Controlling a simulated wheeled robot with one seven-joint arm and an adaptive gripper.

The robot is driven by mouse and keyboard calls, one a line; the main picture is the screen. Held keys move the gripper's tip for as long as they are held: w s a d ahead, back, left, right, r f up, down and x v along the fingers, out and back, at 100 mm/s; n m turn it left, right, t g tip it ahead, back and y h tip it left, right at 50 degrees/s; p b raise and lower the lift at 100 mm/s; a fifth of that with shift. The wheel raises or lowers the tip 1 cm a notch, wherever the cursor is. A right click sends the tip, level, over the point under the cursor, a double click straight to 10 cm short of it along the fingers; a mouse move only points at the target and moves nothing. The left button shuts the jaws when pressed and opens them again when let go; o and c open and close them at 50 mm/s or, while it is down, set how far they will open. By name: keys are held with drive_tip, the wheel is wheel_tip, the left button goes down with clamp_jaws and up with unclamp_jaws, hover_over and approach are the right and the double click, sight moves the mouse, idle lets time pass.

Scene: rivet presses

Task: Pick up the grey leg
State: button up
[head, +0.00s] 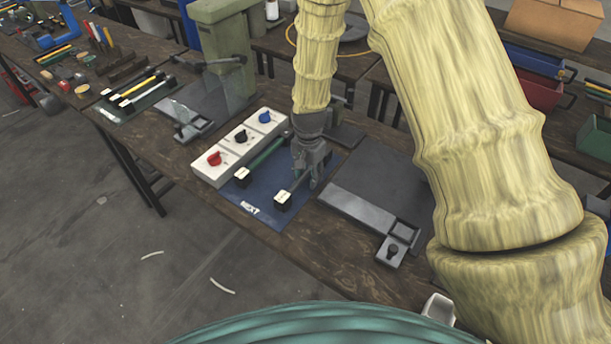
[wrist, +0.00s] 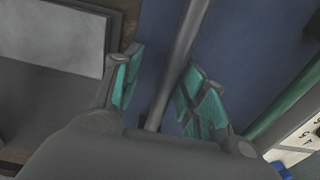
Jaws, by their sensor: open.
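The grey leg (wrist: 182,52) is a long thin bar running between the two fingers of my gripper (wrist: 165,82) in the wrist view. The fingers have teal pads and are open, with visible gaps on both sides of the bar. In the head view my gripper (head: 308,180) is low over the blue mat. The grey leg's near end, a black block with a pale top (head: 283,200), shows there; the gripper hides much of its far part. A green leg (head: 265,154) lies beside it to the left, and also shows at the right of the wrist view (wrist: 290,106).
A white box with red, black and blue knobs (head: 228,168) stands left of the blue mat (head: 262,213) marked NEXT. A grey metal fixture (head: 352,207) is close on the right.

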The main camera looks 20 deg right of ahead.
drive_tip(key=shift+w+a+f, duration=0.15)
drive_tip(key=shift+w+f, duration=0.45)
drive_tip(key=shift+w, duration=0.05)
drive_tip(key=shift+s+r, duration=0.3)
drive_tip(key=shift+s, duration=0.05)
clamp_jaws()
drive_tip(key=shift+w+f, duration=0.1)
drive_tip(key=shift+w, duration=0.05)
